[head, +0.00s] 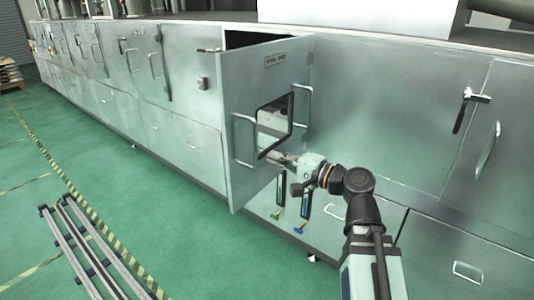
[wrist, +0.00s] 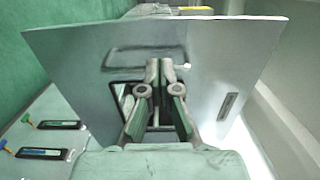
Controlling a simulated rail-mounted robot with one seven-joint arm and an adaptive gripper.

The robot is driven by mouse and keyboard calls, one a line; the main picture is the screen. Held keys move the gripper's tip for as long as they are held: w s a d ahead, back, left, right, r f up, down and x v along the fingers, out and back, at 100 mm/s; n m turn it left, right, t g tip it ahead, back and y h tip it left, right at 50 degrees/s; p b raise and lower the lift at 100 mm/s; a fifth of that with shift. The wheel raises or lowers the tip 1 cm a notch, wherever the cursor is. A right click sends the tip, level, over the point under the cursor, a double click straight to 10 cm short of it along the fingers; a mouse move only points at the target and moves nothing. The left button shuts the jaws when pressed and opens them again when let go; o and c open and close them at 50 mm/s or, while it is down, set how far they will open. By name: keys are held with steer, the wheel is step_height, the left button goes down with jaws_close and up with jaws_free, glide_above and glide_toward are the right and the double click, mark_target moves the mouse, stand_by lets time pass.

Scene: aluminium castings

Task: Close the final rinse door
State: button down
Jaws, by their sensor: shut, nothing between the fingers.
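The final rinse door (head: 235,90) stands open, swung out from the machine front, with a label near its top and a square window in its middle. Bar handles show on its left side (head: 236,140) and right side (head: 308,103). My gripper (head: 277,157) is at the door's lower right, just below the window. In the wrist view the door (wrist: 75,62) spans most of the picture. The fingers of my gripper (wrist: 160,68) are together and empty, pointing at the door face near a handle (wrist: 120,49). I cannot tell whether they touch the door.
The dark opening (head: 250,40) shows above the door. Closed steel panels (head: 390,105) run on both sides. Metal rails (head: 90,245) lie on the green floor at the left. The floor before the door is clear.

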mark_target(229, 142)
steer(key=p+x, duration=0.6)
steer(key=x, duration=0.7)
steer(key=shift+w+a+f, duration=0.1)
steer(key=shift+w+a, duration=0.05)
steer(key=shift+a, duration=0.15)
